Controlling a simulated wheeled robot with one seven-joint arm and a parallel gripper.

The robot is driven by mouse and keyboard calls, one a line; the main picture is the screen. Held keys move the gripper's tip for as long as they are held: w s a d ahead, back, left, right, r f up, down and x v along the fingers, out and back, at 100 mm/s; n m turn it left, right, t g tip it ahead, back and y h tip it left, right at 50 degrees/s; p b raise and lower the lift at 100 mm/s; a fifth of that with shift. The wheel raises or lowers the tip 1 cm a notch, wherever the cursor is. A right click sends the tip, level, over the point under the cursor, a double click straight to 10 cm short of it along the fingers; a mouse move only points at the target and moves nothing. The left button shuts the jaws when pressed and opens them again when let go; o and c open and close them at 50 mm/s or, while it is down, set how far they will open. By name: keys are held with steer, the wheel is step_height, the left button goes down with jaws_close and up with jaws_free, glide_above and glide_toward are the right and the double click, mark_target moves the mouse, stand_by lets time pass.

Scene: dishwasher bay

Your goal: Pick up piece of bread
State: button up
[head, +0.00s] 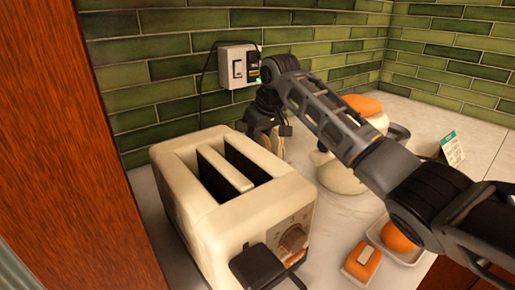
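My gripper (266,138) points down behind the back right corner of a cream two-slot toaster (235,222), near the tiled wall. A small pale tan edge (278,147) shows at its fingers. It may be the piece of bread, but it is too small and too hidden to be sure. I cannot tell whether the fingers are open or shut on it. The toaster's slots (222,182) look dark, with no bread showing in them.
A wall outlet (238,66) with a plug and cord is behind the toaster. A cream pot with an orange lid (362,104) is partly behind my arm. A dish with an orange (397,237), an orange box (362,262) and a card (452,149) stand right. A wooden panel (65,140) borders the left.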

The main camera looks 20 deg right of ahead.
jaws_close()
